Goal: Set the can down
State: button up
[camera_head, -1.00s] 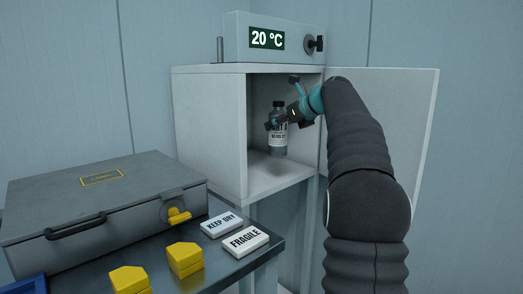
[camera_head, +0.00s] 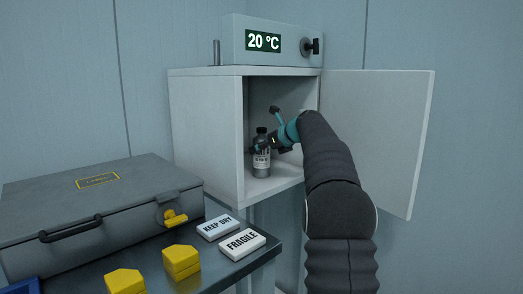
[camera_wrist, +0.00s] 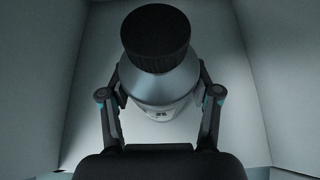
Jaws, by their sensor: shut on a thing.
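The can is a grey bottle-shaped container (camera_head: 262,160) with a black cap and a printed label. It is upright inside the open white cabinet (camera_head: 205,135), close to the cabinet floor; I cannot tell whether its base touches. My gripper (camera_head: 268,148) reaches in from the right and is shut around its body. In the wrist view the can (camera_wrist: 157,80) stands between both fingers of my gripper (camera_wrist: 160,108), its black cap toward the top of the picture. Its lower part is hidden there.
The cabinet door (camera_head: 375,135) stands open at the right, beside my arm. A box reading 20 °C (camera_head: 265,42) sits on top. At the left, a table holds a grey case (camera_head: 100,210), yellow blocks (camera_head: 181,262) and labelled blocks reading KEEP DRY (camera_head: 217,228) and FRAGILE (camera_head: 242,244).

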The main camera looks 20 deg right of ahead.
dwell(0.3)
jog(key=o, duration=1.6)
jog(key=shift+c, duration=0.2)
jog(key=v, duration=1.2)
jog(key=shift+s, duration=0.1)
